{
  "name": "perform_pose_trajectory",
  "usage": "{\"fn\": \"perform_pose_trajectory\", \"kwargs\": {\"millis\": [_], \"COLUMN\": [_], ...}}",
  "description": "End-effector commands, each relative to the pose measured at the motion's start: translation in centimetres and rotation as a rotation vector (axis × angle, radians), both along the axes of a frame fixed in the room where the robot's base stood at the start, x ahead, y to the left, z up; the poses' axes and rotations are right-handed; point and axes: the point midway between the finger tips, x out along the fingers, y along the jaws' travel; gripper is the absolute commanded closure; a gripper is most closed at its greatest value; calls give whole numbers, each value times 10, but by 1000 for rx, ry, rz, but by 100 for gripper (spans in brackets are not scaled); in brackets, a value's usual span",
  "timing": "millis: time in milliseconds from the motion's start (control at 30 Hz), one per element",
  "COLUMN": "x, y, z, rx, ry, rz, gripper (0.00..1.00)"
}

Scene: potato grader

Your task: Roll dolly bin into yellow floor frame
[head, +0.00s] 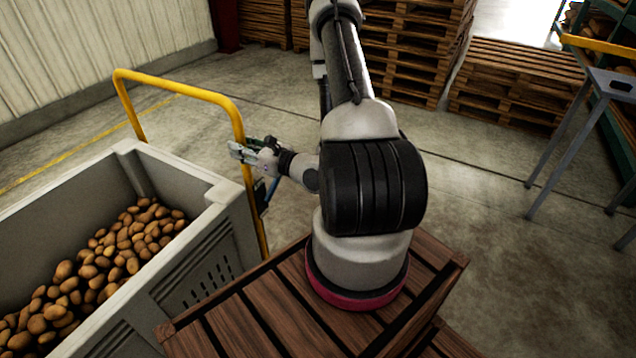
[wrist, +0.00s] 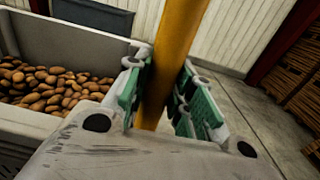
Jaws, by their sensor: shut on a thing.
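The dolly bin (head: 218,196) is a grey crate with slotted walls, partly filled with potatoes (head: 100,262), at the left of the head view. A yellow tubular handle (head: 180,86) rises at its far end. My gripper (head: 236,150) is at the right upright of this handle. In the wrist view my gripper (wrist: 164,100) has its green-padded fingers on both sides of the yellow post (wrist: 180,50), shut on it. The bin also shows in the wrist view (wrist: 90,42), left of the post.
Stacked wooden pallets (head: 400,50) stand at the back, with a lower stack (head: 515,80) to their right. A grey metal stand (head: 560,130) is at the right. A yellow floor line (head: 60,166) runs along the left wall. The concrete floor between is clear.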

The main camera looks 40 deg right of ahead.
Motion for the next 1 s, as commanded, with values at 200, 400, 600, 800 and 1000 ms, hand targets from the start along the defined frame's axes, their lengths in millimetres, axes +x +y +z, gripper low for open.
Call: {"fn": "perform_pose_trajectory", "kwargs": {"millis": [200, 400, 600, 800, 1000], "x": [3, -6, -16, -22, -21], "y": [-4, 18, 42, 59, 59], "z": [0, 0, 0, 0, 0], "rx": [-3, -1, 2, 1, -3], "ry": [-6, -3, 2, 2, -6], "rz": [-21, -12, -3, -7, -22], "gripper": [100, 100, 100, 100, 99]}}
